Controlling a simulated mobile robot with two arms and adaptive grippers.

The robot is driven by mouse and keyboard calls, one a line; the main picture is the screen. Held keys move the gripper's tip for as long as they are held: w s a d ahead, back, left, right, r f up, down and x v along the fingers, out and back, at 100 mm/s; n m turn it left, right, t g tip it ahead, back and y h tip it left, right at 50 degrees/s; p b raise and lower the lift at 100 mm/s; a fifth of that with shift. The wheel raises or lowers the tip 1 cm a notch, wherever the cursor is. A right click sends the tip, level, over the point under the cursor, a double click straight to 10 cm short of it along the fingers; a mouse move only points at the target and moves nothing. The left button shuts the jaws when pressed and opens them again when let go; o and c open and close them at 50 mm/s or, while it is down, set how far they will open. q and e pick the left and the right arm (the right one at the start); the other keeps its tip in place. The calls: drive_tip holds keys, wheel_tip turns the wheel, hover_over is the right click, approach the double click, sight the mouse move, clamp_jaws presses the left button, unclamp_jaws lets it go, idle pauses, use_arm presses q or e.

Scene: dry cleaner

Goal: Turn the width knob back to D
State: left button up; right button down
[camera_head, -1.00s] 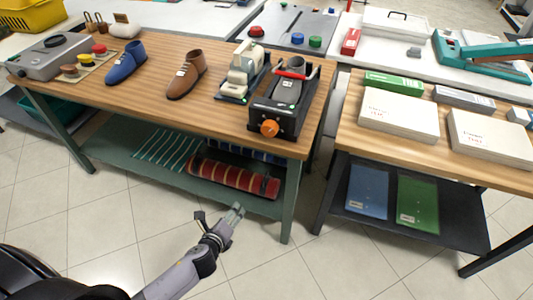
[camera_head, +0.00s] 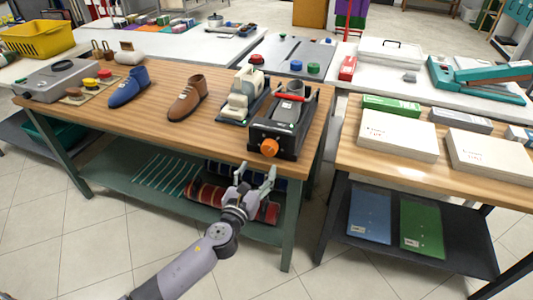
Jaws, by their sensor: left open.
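An orange knob (camera_head: 269,147) sits on the front face of a dark machine (camera_head: 288,122) at the right end of the left wooden table. I take it to be the width knob; its marks are too small to read. My left gripper (camera_head: 256,177) is open and empty. In the picture it is just below the knob, in front of the table's edge, with its fingers apart and pointing up. It appears apart from the knob. My right gripper is not in view.
A cream and grey machine (camera_head: 243,92) stands left of the dark one. A brown shoe (camera_head: 187,99) and a blue shoe (camera_head: 128,87) stand further left on the wooden table (camera_head: 150,115). Rolls (camera_head: 210,195) lie on the shelf below. A second table (camera_head: 350,140) with white boxes stands right, across a gap.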

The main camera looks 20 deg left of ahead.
sight(268, 152)
use_arm(q)
drive_tip(key=w, duration=0.8)
drive_tip(key=shift+w+d, duration=0.1)
drive_tip(key=shift+d, duration=0.05)
drive_tip(key=c, duration=1.1)
drive_tip(key=shift+c, duration=0.2)
